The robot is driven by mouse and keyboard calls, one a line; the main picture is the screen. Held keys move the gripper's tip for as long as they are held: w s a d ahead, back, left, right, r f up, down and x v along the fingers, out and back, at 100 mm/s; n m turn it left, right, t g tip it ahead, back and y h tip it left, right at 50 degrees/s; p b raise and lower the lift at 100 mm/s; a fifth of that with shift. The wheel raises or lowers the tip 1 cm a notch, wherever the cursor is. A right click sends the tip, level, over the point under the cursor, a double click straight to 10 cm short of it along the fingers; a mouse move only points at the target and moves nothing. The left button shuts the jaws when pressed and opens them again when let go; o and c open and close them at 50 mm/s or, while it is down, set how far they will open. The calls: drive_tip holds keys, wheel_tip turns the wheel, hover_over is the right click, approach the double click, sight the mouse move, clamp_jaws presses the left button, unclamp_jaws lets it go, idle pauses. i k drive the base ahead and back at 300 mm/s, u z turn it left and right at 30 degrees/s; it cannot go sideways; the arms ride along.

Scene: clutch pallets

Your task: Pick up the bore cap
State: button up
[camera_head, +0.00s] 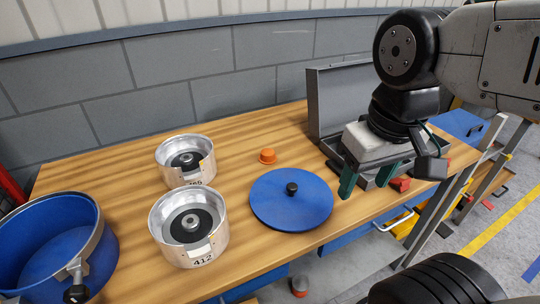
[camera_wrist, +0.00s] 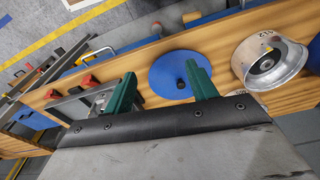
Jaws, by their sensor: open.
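A small orange cap (camera_head: 267,156), which looks like the bore cap, sits on the wooden table behind the blue lid. My gripper (camera_head: 365,183) is open and empty, with green fingers pointing down. It is in the air to the right of the orange cap, by the grey toolbox.
A blue lid (camera_head: 270,204) with a black knob lies in front of the cap. Two metal housings (camera_head: 205,164) (camera_head: 165,244) and a blue pot (camera_head: 24,232) stand left. An open grey toolbox (camera_head: 324,108) stands right, near my gripper. Table around the cap is clear.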

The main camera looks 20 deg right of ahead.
sight(268, 156)
drive_tip(key=u, duration=0.95)
drive_tip(key=k, duration=0.8)
drive_tip(key=z, duration=0.75)
drive_tip(key=i, duration=1)
